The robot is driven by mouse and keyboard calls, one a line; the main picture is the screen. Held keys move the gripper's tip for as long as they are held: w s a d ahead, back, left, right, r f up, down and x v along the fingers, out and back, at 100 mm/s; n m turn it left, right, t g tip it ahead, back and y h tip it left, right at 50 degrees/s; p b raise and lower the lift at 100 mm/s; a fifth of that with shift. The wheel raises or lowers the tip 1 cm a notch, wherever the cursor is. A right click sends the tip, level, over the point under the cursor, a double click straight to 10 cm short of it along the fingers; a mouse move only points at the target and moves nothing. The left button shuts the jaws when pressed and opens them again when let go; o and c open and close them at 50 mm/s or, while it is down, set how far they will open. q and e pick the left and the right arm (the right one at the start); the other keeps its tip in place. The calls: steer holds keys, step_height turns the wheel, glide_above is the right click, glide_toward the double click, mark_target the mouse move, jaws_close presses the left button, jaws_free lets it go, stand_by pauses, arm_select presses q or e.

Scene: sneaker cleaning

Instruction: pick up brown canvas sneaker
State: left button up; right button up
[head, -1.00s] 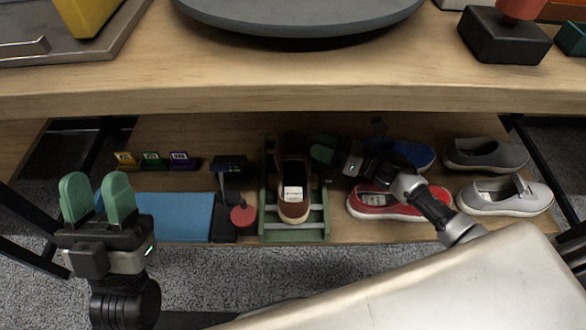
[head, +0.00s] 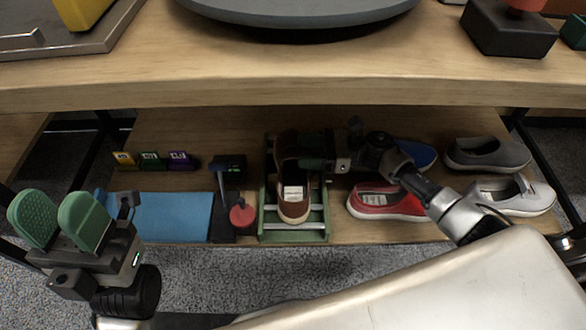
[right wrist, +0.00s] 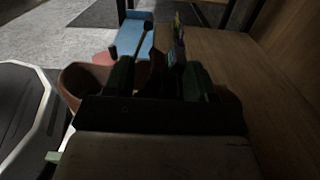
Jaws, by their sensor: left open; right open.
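The brown canvas sneaker (head: 294,212) sits in the green rack (head: 324,220) on the lower shelf, with a white label inside it. My right gripper (head: 303,163) reaches in from the right over the sneaker's middle and hides part of it. In the right wrist view, the open green fingers (right wrist: 160,78) stand apart with brown sneaker (right wrist: 76,84) showing on both sides of the hand. I cannot tell whether they touch it. My left gripper (head: 59,218) is open and empty at the far left, in front of the shelf.
A red sneaker (head: 375,205), a blue shoe (head: 420,153) and grey shoes (head: 487,154) stand right of the rack. A blue mat (head: 175,215), a brush-like tool (head: 224,185) and small coloured cards (head: 150,160) lie left. The tabletop (head: 290,82) overhangs the shelf.

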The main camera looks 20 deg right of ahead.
mark_target(293, 150)
steer(key=x, duration=0.3)
steer(key=shift+w+a, duration=0.1)
steer(key=shift+a, duration=0.1)
steer(key=shift+c, duration=0.3)
jaws_close()
